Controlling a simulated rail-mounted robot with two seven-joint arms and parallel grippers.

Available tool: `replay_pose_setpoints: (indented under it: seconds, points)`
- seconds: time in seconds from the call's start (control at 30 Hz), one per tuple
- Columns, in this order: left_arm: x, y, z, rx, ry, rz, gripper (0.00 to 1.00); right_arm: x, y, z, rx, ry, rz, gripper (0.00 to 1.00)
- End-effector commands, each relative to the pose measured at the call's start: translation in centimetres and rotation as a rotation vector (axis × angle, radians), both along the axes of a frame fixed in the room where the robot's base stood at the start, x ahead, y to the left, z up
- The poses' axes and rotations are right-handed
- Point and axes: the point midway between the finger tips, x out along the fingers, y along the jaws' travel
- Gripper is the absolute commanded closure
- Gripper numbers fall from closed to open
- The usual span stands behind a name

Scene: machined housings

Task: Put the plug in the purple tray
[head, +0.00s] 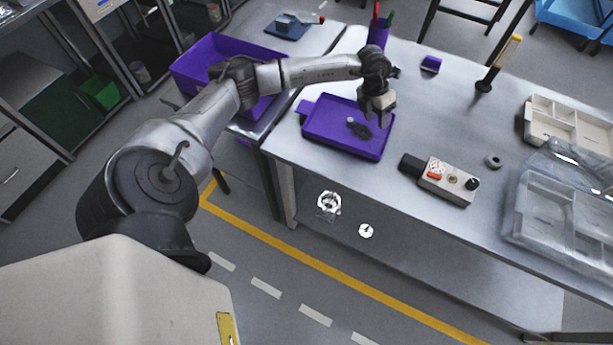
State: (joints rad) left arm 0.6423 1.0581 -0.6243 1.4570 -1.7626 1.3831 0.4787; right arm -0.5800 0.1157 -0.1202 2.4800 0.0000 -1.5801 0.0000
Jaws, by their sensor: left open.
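The purple tray (322,142) lies flat near the left end of the light grey table. A small dark grey piece (358,128), which looks like the plug, lies inside it, right of the middle. It is too small to make out its exact shape. My left gripper (379,116) reaches in from the left and points down over the tray's right part, just to the right of and above the dark piece. It is open, with nothing seen between its fingers. Whether the fingertips touch the tray cannot be told. My right gripper is out of view.
A control box (446,184) with buttons and a small grey ring (493,161) lie right of the tray. A purple pen cup (379,34) stands behind. Clear boxes (565,215) fill the right side. A large purple bin (200,62) is at the left. The table's front edge is close.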

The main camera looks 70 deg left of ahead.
Motion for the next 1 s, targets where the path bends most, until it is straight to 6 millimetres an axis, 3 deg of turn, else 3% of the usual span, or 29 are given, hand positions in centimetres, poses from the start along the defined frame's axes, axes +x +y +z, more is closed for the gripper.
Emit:
replay_pose_setpoints:
  seconds: [0.03,0.1,0.2,0.3,0.37,0.5,0.63,0.77,0.9,1.0]
  points:
    - [0.5,-4.7,-1.5,-0.124,-0.070,-0.045,0.53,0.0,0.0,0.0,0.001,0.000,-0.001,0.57]
    - [1.1,-11.2,-2.1,-0.326,-0.191,-0.071,0.53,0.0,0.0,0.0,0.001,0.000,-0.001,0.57]
    - [1.0,-18.9,-1.3,-0.624,-0.353,-0.031,0.53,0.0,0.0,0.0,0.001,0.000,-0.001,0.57]
    - [0.5,-24.2,0.6,-0.901,-0.487,0.101,0.53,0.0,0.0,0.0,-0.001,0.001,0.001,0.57]
    - [0.0,-26.0,1.8,-1.051,-0.551,0.222,0.53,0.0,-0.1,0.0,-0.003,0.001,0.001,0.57]
    - [-1.4,-27.1,3.5,-1.321,-0.639,0.610,0.53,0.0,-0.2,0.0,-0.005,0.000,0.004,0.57]
    - [-3.7,-25.4,2.3,-1.440,-0.632,1.069,0.53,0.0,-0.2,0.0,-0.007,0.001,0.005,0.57]
    - [-7.7,-23.5,-1.4,-1.408,-0.524,1.560,0.53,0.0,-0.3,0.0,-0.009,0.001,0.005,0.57]
    - [-14.1,-22.8,-6.1,-1.223,-0.311,2.018,0.53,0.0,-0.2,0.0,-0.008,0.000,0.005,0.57]
    - [-19.0,-23.3,-8.6,-1.043,-0.134,2.250,0.53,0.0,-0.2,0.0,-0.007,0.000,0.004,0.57]
